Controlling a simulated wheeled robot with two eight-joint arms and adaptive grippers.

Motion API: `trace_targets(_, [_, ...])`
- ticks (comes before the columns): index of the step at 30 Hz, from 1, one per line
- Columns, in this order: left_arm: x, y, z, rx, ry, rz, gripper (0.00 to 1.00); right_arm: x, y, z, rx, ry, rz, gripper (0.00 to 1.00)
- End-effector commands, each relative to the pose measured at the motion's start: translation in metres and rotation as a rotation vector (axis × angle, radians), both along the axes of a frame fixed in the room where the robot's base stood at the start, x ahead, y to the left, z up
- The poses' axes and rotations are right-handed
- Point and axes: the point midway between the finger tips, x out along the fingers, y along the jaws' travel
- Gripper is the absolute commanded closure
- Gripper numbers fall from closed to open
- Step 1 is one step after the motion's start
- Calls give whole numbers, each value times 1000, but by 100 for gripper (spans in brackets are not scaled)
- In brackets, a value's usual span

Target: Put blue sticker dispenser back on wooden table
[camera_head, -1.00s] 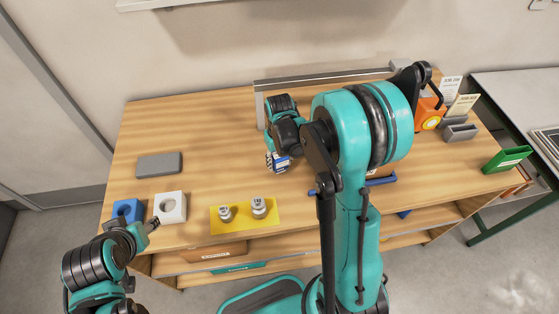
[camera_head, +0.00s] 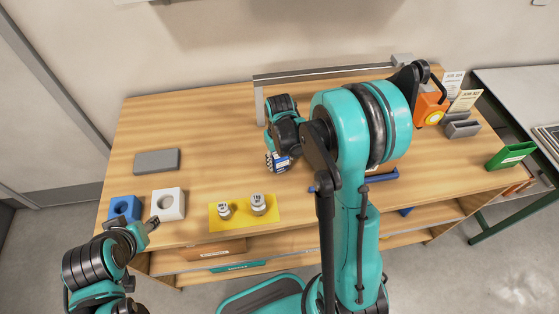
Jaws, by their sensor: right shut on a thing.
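The wooden table (camera_head: 215,132) spans the middle of the head view. My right gripper (camera_head: 277,159) is over its centre and is shut on a small blue and white thing, which looks like the blue sticker dispenser (camera_head: 283,163). The gripper hides part of it, and I cannot tell whether it touches the tabletop. My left gripper (camera_head: 151,223) is at the table's front left edge, near a white block; its fingers are small here and I cannot tell whether they are open.
A blue block (camera_head: 124,208) and a white holed block (camera_head: 168,204) stand front left, with a grey slab (camera_head: 157,162) behind. Two weights stand on a yellow mat (camera_head: 218,218). An orange device (camera_head: 429,107) and a green tray (camera_head: 508,156) are at right. A metal frame (camera_head: 320,72) spans the back.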

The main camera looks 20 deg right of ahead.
Motion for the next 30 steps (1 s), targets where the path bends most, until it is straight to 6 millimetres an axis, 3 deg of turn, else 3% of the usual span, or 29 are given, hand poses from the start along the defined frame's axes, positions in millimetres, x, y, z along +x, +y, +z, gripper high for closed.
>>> trace_targets(1, [0,0,0,0,0,0,54,0,0,0,0,0,0,50])
trace_targets(3, [0,0,0,0,0,0,54,0,0,0,0,0,0,33])
trace_targets(14, [0,0,0,0,0,0,54,0,0,4,0,0,0,33])
trace_targets(17, [0,0,0,0,0,0,54,0,0,16,0,0,0,33])
trace_targets(30, [0,0,0,0,0,0,54,0,0,104,0,0,0,33])
